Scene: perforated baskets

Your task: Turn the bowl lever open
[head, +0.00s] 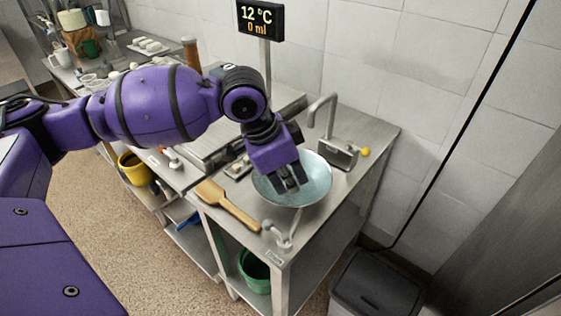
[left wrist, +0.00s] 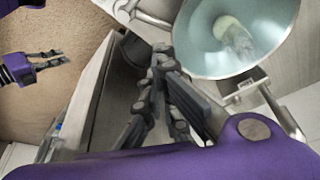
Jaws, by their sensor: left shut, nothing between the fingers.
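The pale blue bowl (head: 318,178) is set in the steel counter; it also shows at the top right of the left wrist view (left wrist: 272,28). A small grey lever-like fitting (head: 282,238) stands at the counter's front edge, in front of the bowl. I cannot tell which is the bowl lever. My left gripper (head: 289,184) points down over the bowl in the head view, shut and empty; its fingers (left wrist: 163,75) fill the middle of the wrist view. My right gripper (left wrist: 55,60) shows open and empty over the floor.
A wooden paddle (head: 226,204) lies left of the bowl. A display (head: 260,20) reading 12 °C and 0 ml stands on a post behind. A dark bin (head: 376,285) is on the floor at right. A green bucket (head: 256,268) is under the counter.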

